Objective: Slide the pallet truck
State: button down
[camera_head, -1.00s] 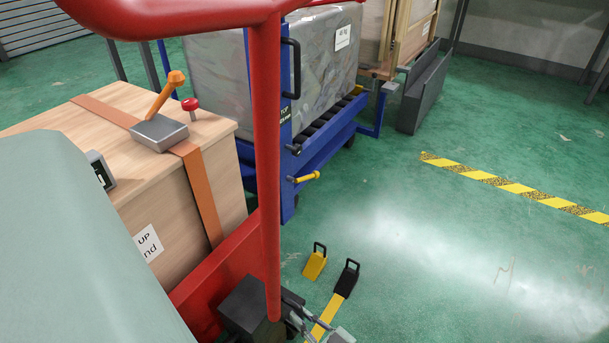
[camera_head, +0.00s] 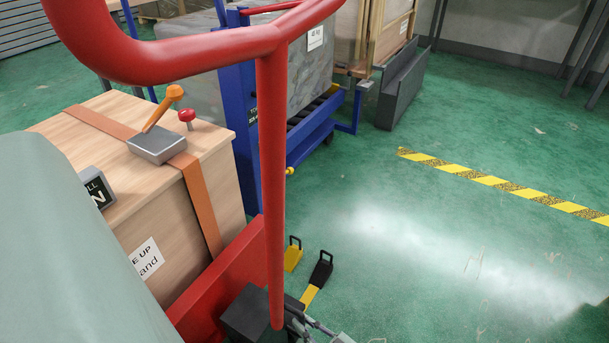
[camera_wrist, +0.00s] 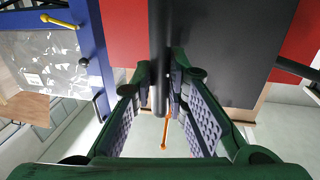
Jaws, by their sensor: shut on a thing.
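The pallet truck has a red tubular handle (camera_head: 272,190) rising across the head view, a red panel (camera_head: 225,268) and a dark box (camera_head: 250,312) at its base. A wooden crate (camera_head: 185,215) with an orange strap stands behind the red panel. In the wrist view, my gripper (camera_wrist: 160,105) has its two green, grey-padded fingers shut on a dark bar (camera_wrist: 158,60) that runs between them; I cannot tell which truck part the bar is. In the head view my gripper is not clearly seen; only grey parts show by the dark box.
A blue cart (camera_head: 245,125) with a wrapped load (camera_head: 305,75) stands close behind the crate. Yellow-black tape (camera_head: 490,180) crosses the floor; the green floor at right is clear.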

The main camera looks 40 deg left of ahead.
jog(key=shift+w+d+f+t, duration=0.2)
jog(key=shift+w+d+t, duration=0.1)
jog(key=shift+w, duration=0.15)
jog(key=c, duration=1.8)
grip_release()
jog(key=shift+o, duration=1.2)
jog(key=shift+s+r, duration=0.1)
jog(key=shift+s, duration=0.1)
jog(key=d, duration=1.2)
jog(key=shift+w, duration=0.2)
